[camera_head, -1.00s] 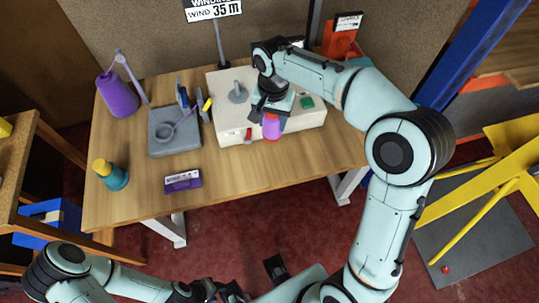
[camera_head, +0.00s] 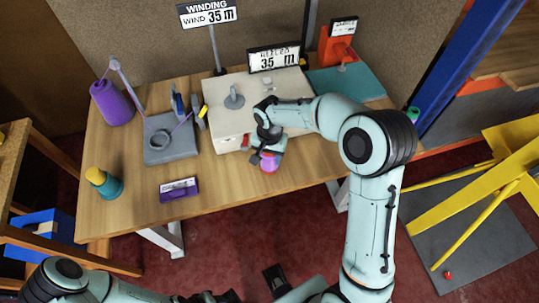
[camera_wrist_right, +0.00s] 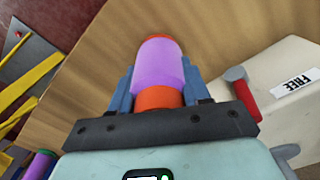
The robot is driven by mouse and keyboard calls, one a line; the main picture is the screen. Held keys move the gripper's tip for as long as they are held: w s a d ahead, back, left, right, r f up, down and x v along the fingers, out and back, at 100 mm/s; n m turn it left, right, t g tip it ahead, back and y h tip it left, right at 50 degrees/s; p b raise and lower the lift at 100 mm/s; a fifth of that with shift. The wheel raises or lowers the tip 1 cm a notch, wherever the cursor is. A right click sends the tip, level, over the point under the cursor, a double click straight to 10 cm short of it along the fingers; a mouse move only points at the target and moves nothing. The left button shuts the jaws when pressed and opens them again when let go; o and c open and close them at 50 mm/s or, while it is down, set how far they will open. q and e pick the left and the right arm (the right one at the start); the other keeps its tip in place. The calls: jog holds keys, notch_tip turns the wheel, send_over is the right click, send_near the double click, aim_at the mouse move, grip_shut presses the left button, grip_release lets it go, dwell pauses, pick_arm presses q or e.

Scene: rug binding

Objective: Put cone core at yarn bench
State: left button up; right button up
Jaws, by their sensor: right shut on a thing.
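A cone core wound with purple yarn (camera_head: 269,163), with orange ends, is in my right gripper (camera_head: 268,156). In the right wrist view the core (camera_wrist_right: 160,68) sits between the blue fingers of the right gripper (camera_wrist_right: 160,85), which touch its sides. It is held over the front part of the wooden yarn bench (camera_head: 225,182), in front of the white winder box (camera_head: 222,118); its exact height is unclear. My left gripper (camera_head: 225,296) is at the bottom edge, low and partly cut off, away from the bench.
A purple cone (camera_head: 112,103), a grey stand (camera_head: 170,143), a teal and yellow spool (camera_head: 103,183) and a purple labelled box (camera_head: 179,189) occupy the bench's left half. A teal mat (camera_head: 345,84) lies at back right. The winder's red lever (camera_wrist_right: 243,92) is near the gripper. Front-middle wood is clear.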

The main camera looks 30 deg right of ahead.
jog(key=shift+f, duration=0.15)
jog(key=o, duration=1.2)
jog(key=shift+c, duration=0.2)
jog(key=shift+r, duration=0.3)
notch_tip(320, 180, up, 12)
jog(key=p, duration=0.1)
jog(key=shift+s+f, duration=0.1)
jog(key=shift+f, duration=0.1)
